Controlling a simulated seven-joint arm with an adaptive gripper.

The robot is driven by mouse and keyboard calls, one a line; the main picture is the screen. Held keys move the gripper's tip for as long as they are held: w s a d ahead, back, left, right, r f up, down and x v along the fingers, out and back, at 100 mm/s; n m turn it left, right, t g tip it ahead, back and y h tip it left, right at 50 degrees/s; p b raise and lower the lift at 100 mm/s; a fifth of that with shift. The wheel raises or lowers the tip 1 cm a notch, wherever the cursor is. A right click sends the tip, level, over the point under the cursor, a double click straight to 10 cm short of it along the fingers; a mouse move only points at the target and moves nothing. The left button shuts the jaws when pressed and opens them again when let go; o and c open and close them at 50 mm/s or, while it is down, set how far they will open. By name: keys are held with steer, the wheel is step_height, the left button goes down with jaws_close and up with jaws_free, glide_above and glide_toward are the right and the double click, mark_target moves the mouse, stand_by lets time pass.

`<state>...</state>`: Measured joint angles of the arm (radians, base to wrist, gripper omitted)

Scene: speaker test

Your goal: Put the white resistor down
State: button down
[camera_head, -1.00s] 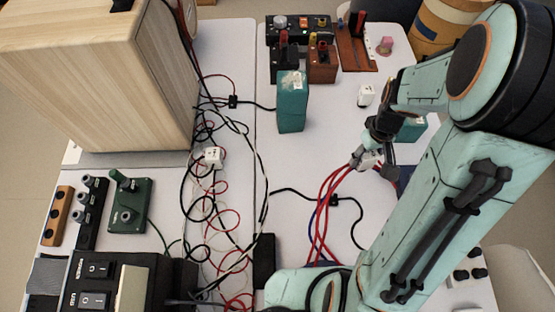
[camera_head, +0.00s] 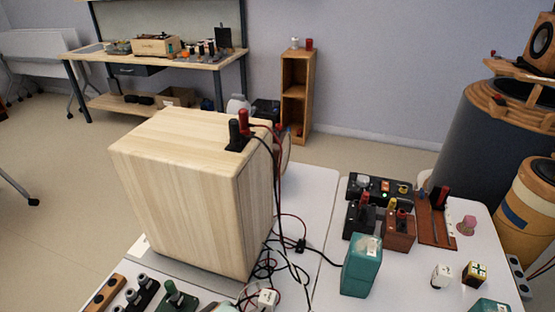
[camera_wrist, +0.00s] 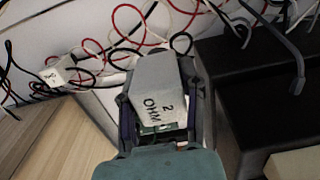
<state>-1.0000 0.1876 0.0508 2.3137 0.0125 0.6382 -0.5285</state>
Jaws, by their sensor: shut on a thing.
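My gripper (camera_wrist: 160,78) shows only in the wrist view. It is shut on a white block, the white resistor (camera_wrist: 154,103), marked "2 OHM". The resistor sits between the two dark fingers, above the white table; I cannot tell how high. Another white block (camera_wrist: 58,73) with wires at it lies to the left in the wrist view. A white block, seemingly the same one, shows at the bottom of the head view (camera_head: 267,299). A further white block (camera_head: 441,276) stands on the right of the table. My gripper is outside the head view.
The wooden speaker box (camera_head: 185,190) stands on the table's left; wood also shows at the wrist view's lower left. A black box (camera_wrist: 265,95) is to the gripper's right. Loose wires (camera_wrist: 150,28) cross ahead. A teal block (camera_head: 361,266) stands on the right table (camera_head: 325,278).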

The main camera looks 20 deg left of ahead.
steer(key=w+a+f, duration=0.2)
steer(key=a+f, duration=0.1)
steer(key=w+a+f, duration=0.2)
steer(key=a+f, duration=0.1)
steer(key=a, duration=0.1)
steer(key=w+a+f, duration=0.2)
steer(key=a+f, duration=0.1)
steer(key=shift+w+a, duration=0.15)
steer(key=shift+a, duration=0.25)
steer(key=shift+w+a+f, duration=0.1)
steer(key=shift+f, duration=0.85)
steer(key=shift+w+a+f, duration=0.1)
steer(key=shift+f, duration=0.8)
steer(key=shift+f, duration=0.15)
steer(key=c, duration=0.7)
jaws_free()
steer(key=shift+o, duration=0.2)
